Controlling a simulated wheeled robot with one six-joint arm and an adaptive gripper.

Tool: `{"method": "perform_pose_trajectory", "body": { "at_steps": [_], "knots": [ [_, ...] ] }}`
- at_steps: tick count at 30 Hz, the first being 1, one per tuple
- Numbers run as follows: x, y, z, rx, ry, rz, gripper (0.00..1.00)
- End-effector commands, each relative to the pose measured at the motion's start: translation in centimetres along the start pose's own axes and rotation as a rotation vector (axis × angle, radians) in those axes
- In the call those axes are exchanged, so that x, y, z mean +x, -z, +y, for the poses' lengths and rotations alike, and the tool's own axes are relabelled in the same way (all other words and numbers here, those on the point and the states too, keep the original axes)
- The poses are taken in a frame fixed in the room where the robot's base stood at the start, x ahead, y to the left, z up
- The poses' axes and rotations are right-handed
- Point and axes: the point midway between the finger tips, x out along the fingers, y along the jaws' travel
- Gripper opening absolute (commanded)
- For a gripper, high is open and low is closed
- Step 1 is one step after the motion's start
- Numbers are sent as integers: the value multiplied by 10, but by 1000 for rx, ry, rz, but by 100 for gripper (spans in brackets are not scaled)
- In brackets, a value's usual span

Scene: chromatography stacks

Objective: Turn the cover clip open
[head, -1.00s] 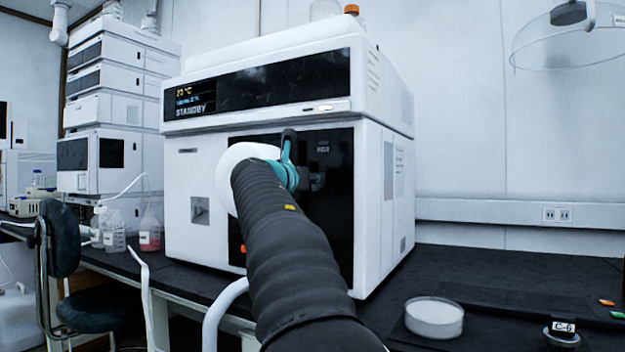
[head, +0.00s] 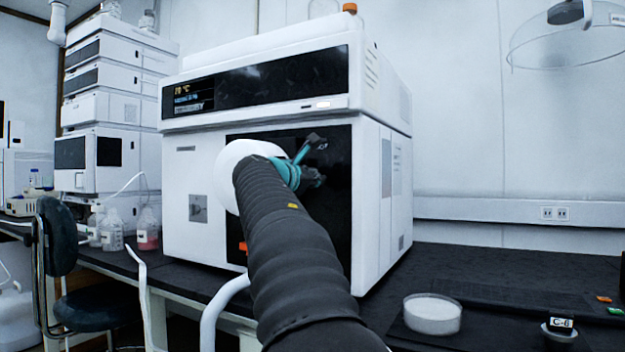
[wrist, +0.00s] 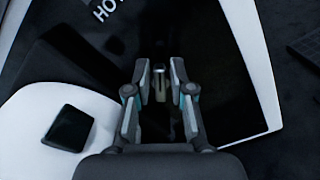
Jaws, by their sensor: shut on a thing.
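The white instrument (head: 190,165) stands on the bench with a black front panel (head: 335,220). My gripper (head: 318,160) is at the upper part of this panel, in front of my dark sleeved arm. In the wrist view my gripper (wrist: 161,80) has its two fingers either side of a small pale, narrow piece, the cover clip (wrist: 160,84), and is shut on it. In the head view the clip cannot be made out behind the fingers. The wrist view is tilted, and part of a "HOT" label shows at its top.
A white round dish (head: 432,316) and a small container labelled C-6 (head: 560,330) are on the bench at right. A chair (head: 62,250) stands at left, near bottles (head: 112,232).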

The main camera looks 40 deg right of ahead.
Motion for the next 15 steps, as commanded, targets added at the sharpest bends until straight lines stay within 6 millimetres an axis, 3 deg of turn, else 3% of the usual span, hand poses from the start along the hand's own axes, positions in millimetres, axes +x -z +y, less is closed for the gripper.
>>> {"method": "perform_pose_trajectory", "body": {
  "at_steps": [15],
  "knots": [
    [0, 4, -9, 489, -1, 0, 0]
  ]
}}
